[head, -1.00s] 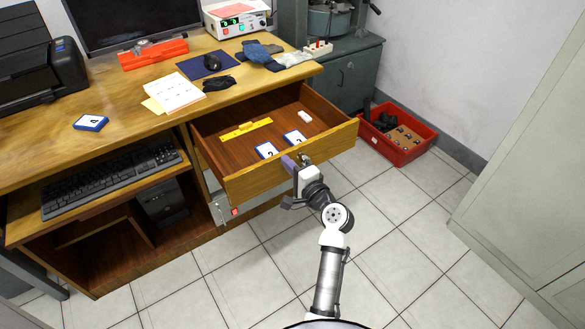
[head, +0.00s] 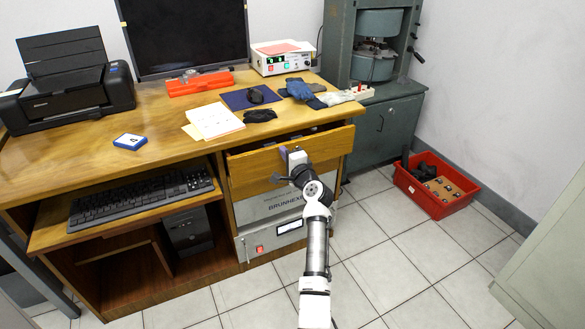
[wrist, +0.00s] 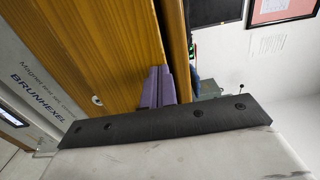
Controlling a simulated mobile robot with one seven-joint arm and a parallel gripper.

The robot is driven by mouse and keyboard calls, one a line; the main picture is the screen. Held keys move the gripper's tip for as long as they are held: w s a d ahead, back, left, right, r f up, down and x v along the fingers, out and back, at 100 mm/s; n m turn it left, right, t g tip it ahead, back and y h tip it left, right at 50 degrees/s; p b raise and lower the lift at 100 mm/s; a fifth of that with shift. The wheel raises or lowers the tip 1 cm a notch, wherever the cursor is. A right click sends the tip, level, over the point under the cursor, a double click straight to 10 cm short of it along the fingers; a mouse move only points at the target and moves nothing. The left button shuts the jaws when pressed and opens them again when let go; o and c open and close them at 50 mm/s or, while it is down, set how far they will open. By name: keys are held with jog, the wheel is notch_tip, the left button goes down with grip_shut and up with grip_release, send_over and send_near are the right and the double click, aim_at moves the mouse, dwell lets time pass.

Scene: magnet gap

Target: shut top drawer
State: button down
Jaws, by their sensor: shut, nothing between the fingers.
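The top drawer (head: 328,145) of the wooden desk is nearly in; a narrow dark strip of its inside shows between its front and the desk top. My gripper (head: 287,156) is at the upper middle of the drawer front, its fingers shut with nothing between them. In the wrist view the purple fingers (wrist: 156,86) are together, close against the wooden drawer front (wrist: 100,35). I cannot tell whether they touch it. Most of the drawer's contents are hidden.
The desk top (head: 175,130) holds a printer, a monitor, papers and gloves. Below the drawer is a grey unit (head: 270,210) marked BRUNHEXEL. A red crate (head: 437,200) stands on the floor at right. The tiled floor before the desk is clear.

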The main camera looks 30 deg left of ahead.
jog(key=shift+x, duration=1.4)
jog(key=shift+s+d, duration=0.1)
jog(key=shift+d, duration=0.05)
